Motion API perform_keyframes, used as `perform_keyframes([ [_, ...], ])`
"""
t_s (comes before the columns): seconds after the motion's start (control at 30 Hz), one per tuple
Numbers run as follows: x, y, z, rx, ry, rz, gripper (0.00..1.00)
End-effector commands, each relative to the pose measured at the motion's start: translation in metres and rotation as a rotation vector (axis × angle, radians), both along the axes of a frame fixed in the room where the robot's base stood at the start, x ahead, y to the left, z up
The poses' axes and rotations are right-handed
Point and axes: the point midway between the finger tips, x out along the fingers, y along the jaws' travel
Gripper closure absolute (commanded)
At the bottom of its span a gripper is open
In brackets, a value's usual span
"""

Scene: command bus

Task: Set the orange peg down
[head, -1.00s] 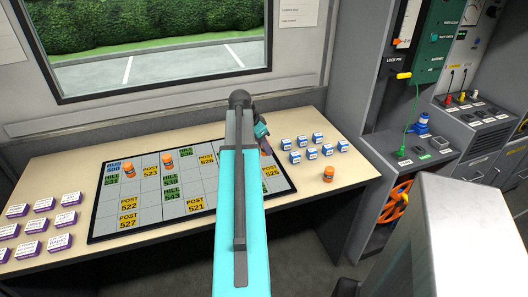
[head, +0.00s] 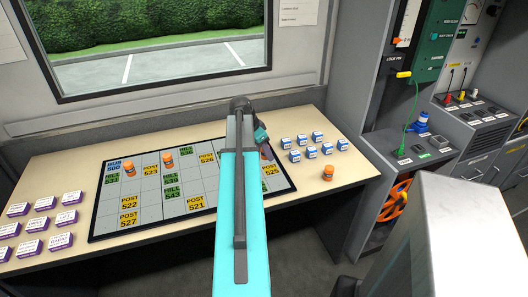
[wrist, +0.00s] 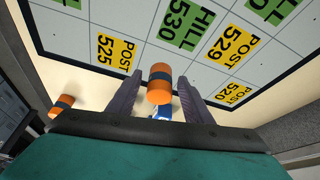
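An orange peg (wrist: 160,84) with a dark band around its middle sits between the two fingers of my gripper (wrist: 161,90) in the wrist view. In the head view only a bit of orange shows by my gripper (head: 266,146), over the right part of the board (head: 105,231). The arm hides much of this area. Two similar orange pegs stand on the board, one at the upper left (head: 129,170) and one beside it (head: 168,160).
Another orange peg (head: 328,173) stands on the table (head: 70,164), right of the board; it also shows in the wrist view (wrist: 61,105). Several blue-and-white boxes (head: 311,152) stand near it. Several purple-and-white boxes (head: 31,247) are at the left. A window is behind the table.

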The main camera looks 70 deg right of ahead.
Motion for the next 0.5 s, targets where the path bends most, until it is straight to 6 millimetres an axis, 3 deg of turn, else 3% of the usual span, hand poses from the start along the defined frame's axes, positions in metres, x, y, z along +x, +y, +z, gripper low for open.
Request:
perform_keyframes([
  [0.5, 0.003, 0.004, 0.015, -0.001, 0.000, 0.000, 0.54],
])
